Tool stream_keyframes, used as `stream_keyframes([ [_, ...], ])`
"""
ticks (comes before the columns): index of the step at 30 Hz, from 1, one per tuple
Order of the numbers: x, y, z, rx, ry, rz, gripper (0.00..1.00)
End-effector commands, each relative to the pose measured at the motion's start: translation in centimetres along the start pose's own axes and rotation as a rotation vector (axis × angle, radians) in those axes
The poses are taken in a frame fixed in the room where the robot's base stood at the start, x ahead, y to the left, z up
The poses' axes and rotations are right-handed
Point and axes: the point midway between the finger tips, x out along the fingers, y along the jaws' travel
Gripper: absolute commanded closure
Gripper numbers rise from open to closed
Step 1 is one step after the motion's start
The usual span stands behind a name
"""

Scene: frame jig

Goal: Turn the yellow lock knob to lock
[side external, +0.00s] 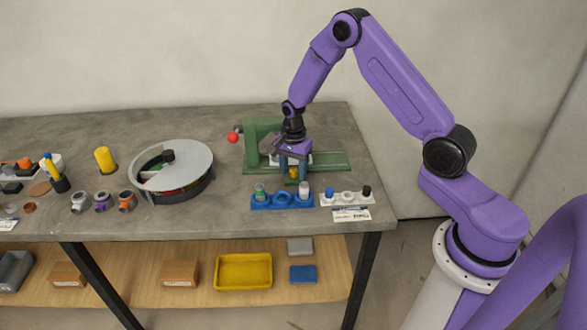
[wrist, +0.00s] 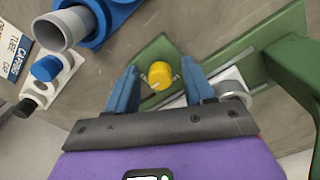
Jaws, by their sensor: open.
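The yellow lock knob (wrist: 160,75) is a small round knob with a pale line on its face. It sits on the green base plate (wrist: 153,54) of the jig. In the wrist view it lies between the two blue fingers of my gripper (wrist: 157,78), with a gap on each side. My gripper is open. In the side external view my gripper (side external: 294,176) points down over the green jig (side external: 262,135), and the knob (side external: 293,173) shows only partly between the fingers. A grey-white round part (wrist: 230,88) sits beside the right finger.
A blue holder (side external: 276,202) with tubes and a white holder (side external: 340,200) with caps stand in front of the jig. A red ball handle (side external: 233,137) sticks out left. A round grey turntable (side external: 178,163) stands further left. Bare table lies right of the jig.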

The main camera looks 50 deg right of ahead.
Motion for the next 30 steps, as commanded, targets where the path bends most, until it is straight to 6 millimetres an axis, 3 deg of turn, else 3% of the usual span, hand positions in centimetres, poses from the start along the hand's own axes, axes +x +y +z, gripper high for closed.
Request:
stream_keyframes([
  [2,-0.01,0.0,0.0,0.0,0.0,0.0,0.47],
  [6,-0.02,0.0,0.0,0.0,0.0,0.0,0.93],
  [7,-0.03,0.0,0.0,0.0,0.0,0.0,1.0],
  [20,-0.05,0.0,0.02,-0.068,0.0,0.0,1.0],
  [30,-0.05,0.08,0.01,-0.327,-0.001,0.001,1.0],
])
